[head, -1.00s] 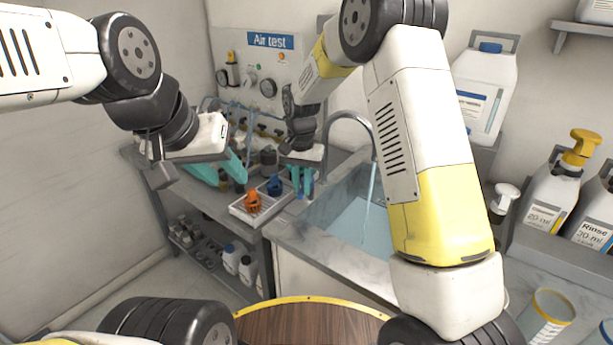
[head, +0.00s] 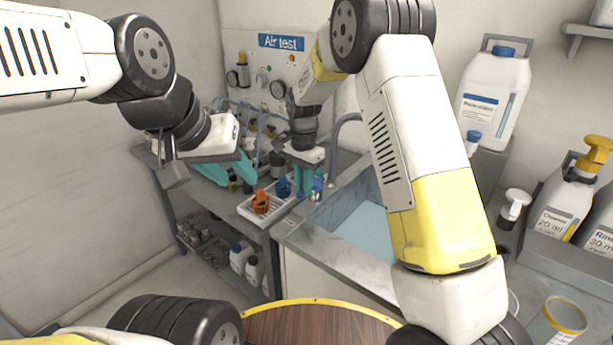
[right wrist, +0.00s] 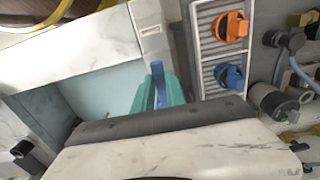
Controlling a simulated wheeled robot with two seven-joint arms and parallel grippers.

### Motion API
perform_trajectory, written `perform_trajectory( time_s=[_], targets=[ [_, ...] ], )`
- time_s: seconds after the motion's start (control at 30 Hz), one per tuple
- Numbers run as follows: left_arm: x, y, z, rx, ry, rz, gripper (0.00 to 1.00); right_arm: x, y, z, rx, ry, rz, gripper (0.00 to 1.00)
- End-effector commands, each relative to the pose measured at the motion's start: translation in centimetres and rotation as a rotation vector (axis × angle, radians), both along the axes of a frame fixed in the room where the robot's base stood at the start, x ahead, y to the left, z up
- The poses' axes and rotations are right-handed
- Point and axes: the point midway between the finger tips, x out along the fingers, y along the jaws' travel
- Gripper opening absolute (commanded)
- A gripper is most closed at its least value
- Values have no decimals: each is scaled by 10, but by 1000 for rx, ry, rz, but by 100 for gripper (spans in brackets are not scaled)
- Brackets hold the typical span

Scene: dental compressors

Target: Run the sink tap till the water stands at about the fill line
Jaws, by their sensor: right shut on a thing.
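The sink (head: 335,215) holds pale blue water (head: 368,228), also seen in the right wrist view (right wrist: 105,90). I cannot make out a fill line. The grey tap (head: 340,125) arches over the sink; my right arm hides its spout end. No stream shows now. My right gripper (head: 312,184) is at the sink's back left corner, shut on a blue tap lever (right wrist: 158,82) between its teal fingers. My left gripper (head: 228,170) hangs over the left bench, its teal fingers apart and empty.
A white tray (head: 248,212) with an orange part (head: 261,201) and a blue part (head: 283,187) lies left of the sink. The Air test panel (head: 262,75) stands behind. Jugs and pump bottles (head: 565,195) stand at right. A round wooden table (head: 315,328) is in front.

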Motion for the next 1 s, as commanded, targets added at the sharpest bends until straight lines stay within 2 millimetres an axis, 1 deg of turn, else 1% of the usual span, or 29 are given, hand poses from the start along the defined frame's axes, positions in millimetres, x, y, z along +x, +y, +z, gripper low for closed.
perform_trajectory(
  time_s=[0.17,0.2,0.27,0.3,0.57,0.67,0.77,0.9,1.0],
  targets=[
    [0,0,0,0,0,0,38,0,1,0,2,0,-2,0],
    [0,0,0,0,0,0,38,0,1,0,2,0,-2,24],
    [0,0,0,0,0,0,38,0,1,0,2,0,-2,36],
    [0,0,0,0,0,0,38,0,1,0,2,0,-1,38],
    [0,0,0,0,0,0,38,0,0,0,1,-1,-1,38],
    [0,0,0,0,0,0,38,1,1,5,2,-3,0,38],
    [0,0,0,0,0,0,38,1,1,19,3,-3,0,38],
    [0,0,0,0,0,0,38,1,1,44,3,-4,-1,38],
    [0,0,0,0,0,0,38,1,1,59,3,-3,-1,38]
  ],
)
